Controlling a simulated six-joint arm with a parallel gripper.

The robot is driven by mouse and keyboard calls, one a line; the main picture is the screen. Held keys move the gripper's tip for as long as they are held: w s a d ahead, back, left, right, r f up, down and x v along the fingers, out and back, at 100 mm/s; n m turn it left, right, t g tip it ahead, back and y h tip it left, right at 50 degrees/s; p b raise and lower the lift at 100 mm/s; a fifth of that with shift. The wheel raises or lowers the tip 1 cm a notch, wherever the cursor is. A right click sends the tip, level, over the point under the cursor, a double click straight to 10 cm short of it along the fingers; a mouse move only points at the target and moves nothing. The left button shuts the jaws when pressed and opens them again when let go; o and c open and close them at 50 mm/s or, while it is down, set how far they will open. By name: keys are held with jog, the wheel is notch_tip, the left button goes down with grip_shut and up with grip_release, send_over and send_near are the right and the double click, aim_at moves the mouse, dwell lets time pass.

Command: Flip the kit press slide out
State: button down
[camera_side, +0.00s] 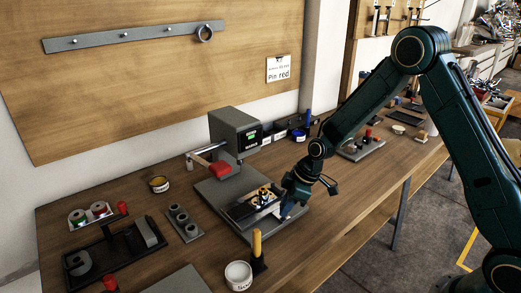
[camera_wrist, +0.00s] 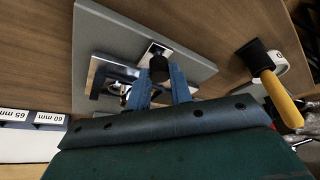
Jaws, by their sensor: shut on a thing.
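The grey kit press (camera_side: 234,130) stands on a flat grey base plate (camera_side: 210,190) and has a red-ended lever (camera_side: 220,168). Its slide (camera_side: 243,212) lies low on the plate, with small yellow and dark parts on it. It also shows in the wrist view as a shiny piece (camera_wrist: 103,72) on the base plate (camera_wrist: 115,28). My gripper (camera_side: 285,207) is at the slide's near right end. In the wrist view its blue fingers (camera_wrist: 160,78) are closed around a dark round knob (camera_wrist: 159,68). The slide's underside is hidden.
A yellow-handled tool (camera_side: 257,243) and a white tin (camera_side: 238,275) stand near the table's front edge. A block with round holders (camera_side: 183,222), a yellow-banded tin (camera_side: 159,184) and a black tray (camera_side: 110,255) are left. A "Pin red" note (camera_side: 279,69) hangs on the board.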

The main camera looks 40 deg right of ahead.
jog(key=shift+s, duration=0.45)
jog(key=c, duration=1.3)
grip_release()
jog(key=shift+o, duration=0.2)
jog(key=shift+s+d+r, duration=0.1)
jog(key=shift+d+r, duration=0.15)
jog(key=shift+r, duration=0.45)
jog(key=v, duration=1.2)
jog(key=shift+r, duration=0.15)
jog(key=shift+s+r, duration=0.1)
jog(key=shift+s, duration=0.05)
